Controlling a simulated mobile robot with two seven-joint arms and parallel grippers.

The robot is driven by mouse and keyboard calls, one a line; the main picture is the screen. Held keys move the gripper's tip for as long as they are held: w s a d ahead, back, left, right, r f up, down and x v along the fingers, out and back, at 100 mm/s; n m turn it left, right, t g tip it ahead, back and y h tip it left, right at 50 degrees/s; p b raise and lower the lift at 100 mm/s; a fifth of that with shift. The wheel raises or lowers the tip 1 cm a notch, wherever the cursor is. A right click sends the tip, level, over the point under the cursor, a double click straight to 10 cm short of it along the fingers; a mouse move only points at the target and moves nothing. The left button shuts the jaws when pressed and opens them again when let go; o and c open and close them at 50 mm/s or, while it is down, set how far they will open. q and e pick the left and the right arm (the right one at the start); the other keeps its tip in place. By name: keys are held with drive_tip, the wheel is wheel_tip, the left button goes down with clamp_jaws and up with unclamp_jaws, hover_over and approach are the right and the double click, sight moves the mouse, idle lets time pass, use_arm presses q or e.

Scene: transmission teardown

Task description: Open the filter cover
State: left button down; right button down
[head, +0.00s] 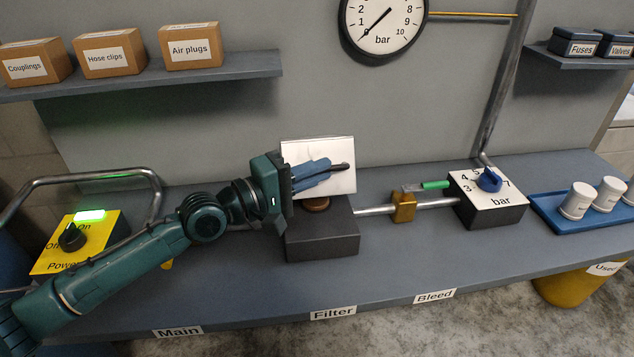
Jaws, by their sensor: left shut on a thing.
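The filter cover (318,150) is a white panel that stands raised and nearly upright at the back of a dark grey filter box (324,240), above the "Filter" label. A brown round part (316,204) shows at the top of the box, partly hidden. My left gripper (328,172) reaches in from the left in front of the cover. Its blue fingers are shut on the cover's dark handle (345,166), whose tip sticks out to the right. My right gripper is out of view.
Right of the box runs a pipe with a brass valve (403,207) and green lever, leading to a regulator (490,200). A blue tray (552,216) holds white cups. A yellow power switch box (60,252) and metal rail stand left. A gauge and shelves hang above.

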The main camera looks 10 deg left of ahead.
use_arm(q)
drive_tip(key=shift+w+a+r, duration=0.25)
drive_tip(key=shift+w+r, duration=0.45)
drive_tip(key=shift+r, duration=0.05)
drive_tip(key=shift+w+r, duration=0.1)
drive_tip(key=shift+w, duration=0.05)
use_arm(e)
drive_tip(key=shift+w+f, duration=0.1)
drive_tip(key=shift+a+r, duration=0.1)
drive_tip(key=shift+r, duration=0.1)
use_arm(q)
drive_tip(key=c, duration=1.5)
unclamp_jaws()
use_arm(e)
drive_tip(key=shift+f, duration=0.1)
use_arm(q)
drive_tip(key=shift+b, duration=0.3)
